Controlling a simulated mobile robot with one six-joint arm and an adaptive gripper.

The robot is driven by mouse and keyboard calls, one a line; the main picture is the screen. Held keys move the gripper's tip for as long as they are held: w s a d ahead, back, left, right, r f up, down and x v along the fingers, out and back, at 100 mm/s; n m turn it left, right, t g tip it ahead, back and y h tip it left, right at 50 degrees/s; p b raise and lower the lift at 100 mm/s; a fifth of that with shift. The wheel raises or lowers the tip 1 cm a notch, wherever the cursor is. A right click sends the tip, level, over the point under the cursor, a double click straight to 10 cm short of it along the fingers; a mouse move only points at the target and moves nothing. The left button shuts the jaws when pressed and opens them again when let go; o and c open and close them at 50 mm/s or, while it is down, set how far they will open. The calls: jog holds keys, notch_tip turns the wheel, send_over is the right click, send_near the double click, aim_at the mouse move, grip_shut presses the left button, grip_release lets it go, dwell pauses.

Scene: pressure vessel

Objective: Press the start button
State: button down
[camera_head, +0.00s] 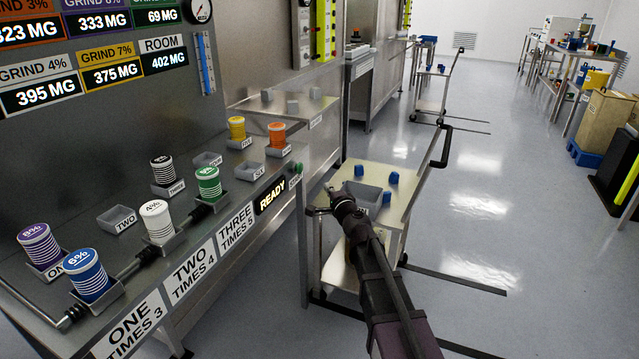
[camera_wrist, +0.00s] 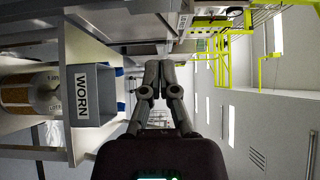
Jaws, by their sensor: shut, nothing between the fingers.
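A small green spot (camera_head: 294,182), which may be the start button, shows on the front edge of the steel bench, just right of the lit READY sign (camera_head: 271,195). It is too small to make out clearly. My gripper (camera_head: 327,188) is to the right of it, apart from the bench and in front of the small cart. In the wrist view my gripper (camera_wrist: 160,70) has its fingers together with nothing between them. I cannot make out the button in the wrist view.
A steel cart (camera_head: 345,262) with a grey bin and blue blocks stands beside the bench. Striped canisters, such as the blue one (camera_head: 90,275), sit in holders on the bench. A bin labelled WORN (camera_wrist: 92,95) shows in the wrist view.

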aim_at(302, 167)
jog(key=s+a+x, duration=0.1)
jog(key=a+x, duration=0.1)
jog(key=x, duration=1)
jog(key=shift+a, duration=0.4)
jog(key=shift+w+a, duration=0.1)
